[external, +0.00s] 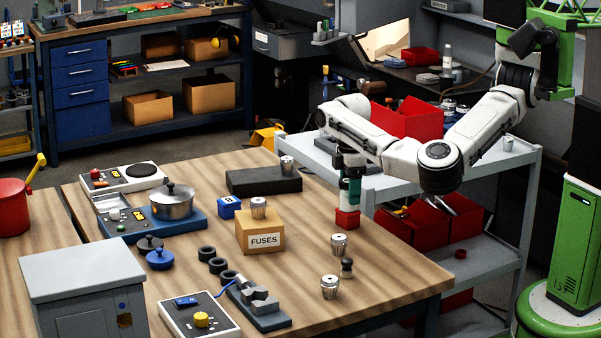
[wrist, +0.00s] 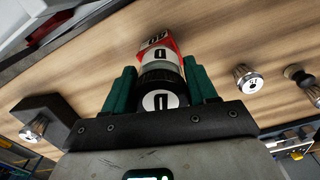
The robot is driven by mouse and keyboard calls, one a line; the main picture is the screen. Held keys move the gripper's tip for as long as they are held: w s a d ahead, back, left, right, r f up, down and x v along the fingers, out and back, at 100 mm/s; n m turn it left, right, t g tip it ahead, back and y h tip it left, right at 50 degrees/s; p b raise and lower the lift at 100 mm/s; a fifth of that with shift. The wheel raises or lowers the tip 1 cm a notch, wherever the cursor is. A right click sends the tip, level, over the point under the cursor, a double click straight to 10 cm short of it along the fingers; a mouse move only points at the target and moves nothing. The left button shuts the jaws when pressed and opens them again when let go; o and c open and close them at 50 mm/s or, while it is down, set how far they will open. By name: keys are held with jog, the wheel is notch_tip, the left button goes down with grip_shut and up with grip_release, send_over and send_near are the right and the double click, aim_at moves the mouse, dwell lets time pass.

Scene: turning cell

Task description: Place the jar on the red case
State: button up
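The red case (external: 347,219) lies at the far right edge of the wooden table. It also shows in the wrist view (wrist: 171,43), with white label faces, beyond the jar. The jar (wrist: 160,85) has a dark lid with a white round "D" mark. My gripper (external: 350,178) is above the red case, pointing down. In the wrist view its green fingers (wrist: 160,85) lie close on both sides of the jar and appear shut on it. The jar is lined up over the case; I cannot tell whether they touch.
A dark block (external: 264,181) with a metal cup and a FUSES box (external: 260,233) with another stand left of my gripper. Metal cups (external: 339,244) (external: 330,287) and a dark stamp (external: 346,267) stand in front. A grey cart (external: 420,180) is close behind.

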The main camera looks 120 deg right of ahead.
jog(key=o, duration=0.4)
jog(key=shift+r, duration=0.1)
notch_tip(320, 180, up, 12)
jog(key=shift+r, duration=0.1)
dwell(0.4)
